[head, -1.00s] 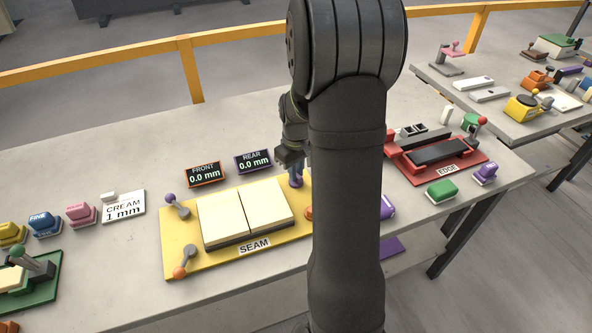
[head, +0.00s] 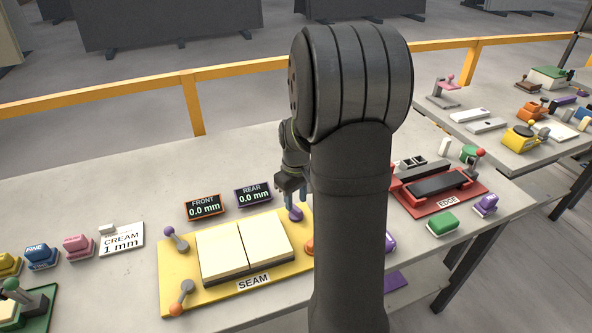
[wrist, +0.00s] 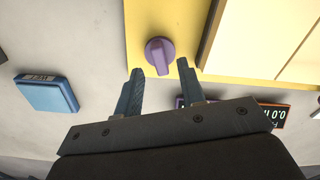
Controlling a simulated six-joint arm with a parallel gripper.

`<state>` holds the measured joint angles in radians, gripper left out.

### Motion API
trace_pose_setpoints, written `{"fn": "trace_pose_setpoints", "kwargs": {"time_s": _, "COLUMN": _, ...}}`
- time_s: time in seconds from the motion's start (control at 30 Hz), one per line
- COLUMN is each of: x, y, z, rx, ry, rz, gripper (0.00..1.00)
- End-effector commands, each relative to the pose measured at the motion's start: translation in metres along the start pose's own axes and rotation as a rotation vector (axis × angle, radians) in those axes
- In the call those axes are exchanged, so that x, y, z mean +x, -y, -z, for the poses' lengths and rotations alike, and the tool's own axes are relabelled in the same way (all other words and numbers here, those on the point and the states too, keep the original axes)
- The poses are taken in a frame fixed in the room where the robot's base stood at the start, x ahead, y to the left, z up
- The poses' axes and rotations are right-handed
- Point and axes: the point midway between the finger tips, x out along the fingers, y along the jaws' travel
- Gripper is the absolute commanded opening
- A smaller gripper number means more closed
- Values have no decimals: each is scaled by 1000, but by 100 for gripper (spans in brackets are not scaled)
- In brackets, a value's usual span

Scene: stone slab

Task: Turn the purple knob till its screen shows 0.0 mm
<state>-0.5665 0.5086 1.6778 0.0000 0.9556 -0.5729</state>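The purple knob (head: 296,214) is on the back right corner of the yellow SEAM base (head: 195,292). In the wrist view the purple knob (wrist: 160,54) sits just beyond my fingertips, its grip ridge pointing roughly along the fingers. My gripper (wrist: 158,72) is open and empty; its fingers are apart from the knob. In the head view my gripper (head: 296,200) is just above and behind the knob. The purple-framed REAR screen (head: 254,195) reads 0.0 mm. The orange-framed FRONT screen (head: 203,205) also reads 0.0 mm.
Two cream slabs (head: 222,254) lie on the SEAM base. Levers with a purple ball (head: 169,231) and an orange ball (head: 176,309) stand at its left. A blue block (wrist: 47,93) lies beside the base.

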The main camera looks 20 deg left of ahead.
Motion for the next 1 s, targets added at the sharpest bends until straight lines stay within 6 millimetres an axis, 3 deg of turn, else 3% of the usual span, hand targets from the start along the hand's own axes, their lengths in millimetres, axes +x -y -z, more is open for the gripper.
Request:
{"fn": "trace_pose_setpoints", "kwargs": {"time_s": 0.3, "x": -80, "y": -1, "z": 1, "rx": 0, "ry": -6, "rz": -4, "gripper": 36}}
{"fn": "trace_pose_setpoints", "kwargs": {"time_s": 0.5, "x": -122, "y": 0, "z": 0, "rx": 0, "ry": -4, "rz": -3, "gripper": 36}}
{"fn": "trace_pose_setpoints", "kwargs": {"time_s": 0.7, "x": -145, "y": 0, "z": 0, "rx": 0, "ry": -2, "rz": -1, "gripper": 36}}
{"fn": "trace_pose_setpoints", "kwargs": {"time_s": 1.0, "x": -150, "y": 0, "z": 0, "rx": 0, "ry": -1, "rz": -1, "gripper": 36}}
